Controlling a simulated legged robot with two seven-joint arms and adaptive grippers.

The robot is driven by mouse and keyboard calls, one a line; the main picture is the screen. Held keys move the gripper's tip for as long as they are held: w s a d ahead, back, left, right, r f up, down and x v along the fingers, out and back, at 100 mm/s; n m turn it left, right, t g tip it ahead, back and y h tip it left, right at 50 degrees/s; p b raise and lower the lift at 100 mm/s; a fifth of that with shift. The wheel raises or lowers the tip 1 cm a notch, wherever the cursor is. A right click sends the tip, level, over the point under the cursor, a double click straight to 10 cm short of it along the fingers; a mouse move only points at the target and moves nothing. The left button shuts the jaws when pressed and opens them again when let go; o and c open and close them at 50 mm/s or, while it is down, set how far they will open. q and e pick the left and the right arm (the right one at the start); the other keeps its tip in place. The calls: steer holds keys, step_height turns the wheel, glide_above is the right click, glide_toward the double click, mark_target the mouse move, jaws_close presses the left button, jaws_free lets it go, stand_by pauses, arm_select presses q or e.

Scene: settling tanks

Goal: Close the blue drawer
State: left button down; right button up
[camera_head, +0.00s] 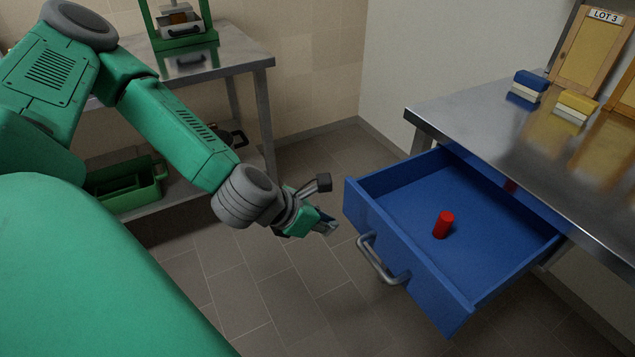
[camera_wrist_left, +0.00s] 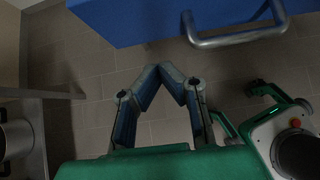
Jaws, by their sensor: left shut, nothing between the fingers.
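The blue drawer (camera_head: 432,287) is pulled out from under the metal workbench on the right. Its front carries a grey bar handle (camera_head: 378,262). My right gripper is not in view.
The metal workbench (camera_head: 480,125) holds a blue-and-white block (camera_head: 530,83), a yellow-and-white block (camera_head: 576,104) and wooden frames. A metal shelf table (camera_head: 235,60) stands at the back left, with a green crate (camera_head: 125,188) below. The tiled floor before the drawer is clear.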

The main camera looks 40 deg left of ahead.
mark_target(363, 221)
arm_select(q)
steer(key=w, duration=0.1)
steer(key=w+d+f, duration=0.1)
steer(key=w, duration=0.1)
steer(key=w+d+f, duration=0.1)
steer(key=w, duration=0.1)
steer(key=shift+f, duration=0.25)
steer(key=shift+w+d, duration=0.2)
steer(key=shift+w, duration=0.5)
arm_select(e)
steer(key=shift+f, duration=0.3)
arm_select(q)
steer(key=shift+w, duration=0.1)
